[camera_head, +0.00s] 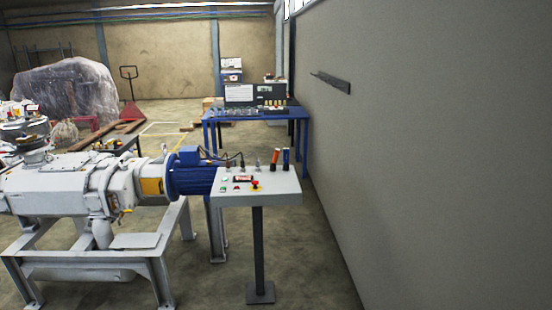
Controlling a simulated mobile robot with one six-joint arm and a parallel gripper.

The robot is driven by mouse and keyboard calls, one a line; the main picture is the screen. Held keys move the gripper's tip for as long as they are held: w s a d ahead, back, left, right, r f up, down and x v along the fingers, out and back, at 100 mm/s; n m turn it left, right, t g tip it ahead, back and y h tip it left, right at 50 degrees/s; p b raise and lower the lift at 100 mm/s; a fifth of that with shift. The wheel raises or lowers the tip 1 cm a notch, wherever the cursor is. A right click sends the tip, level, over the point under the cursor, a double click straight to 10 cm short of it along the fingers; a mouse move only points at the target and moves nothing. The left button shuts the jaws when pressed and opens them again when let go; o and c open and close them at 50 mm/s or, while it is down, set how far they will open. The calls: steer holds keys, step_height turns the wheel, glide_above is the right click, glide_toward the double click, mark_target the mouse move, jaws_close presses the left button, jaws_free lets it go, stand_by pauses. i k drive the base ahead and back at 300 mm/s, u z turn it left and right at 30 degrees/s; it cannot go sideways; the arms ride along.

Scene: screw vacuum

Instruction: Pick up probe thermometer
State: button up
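A grey pedestal panel (275,190) stands right of centre. Two upright orange-and-black handheld items, a left one (275,157) and a right one (286,157), stand at its back edge. Thin dark upright pieces (242,160) stand to their left. I cannot tell at this size which of these, if any, is the probe thermometer. My gripper does not show in this view.
A large grey screw vacuum pump (75,185) with a blue motor (190,177) stands on a frame just left of the panel. A blue workbench (248,118) with small parts is behind. A grey wall (430,130) closes the right side; floor in front is clear.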

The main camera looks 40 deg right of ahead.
mark_target(275, 156)
steer(key=i, duration=0.85)
steer(key=u, duration=0.05)
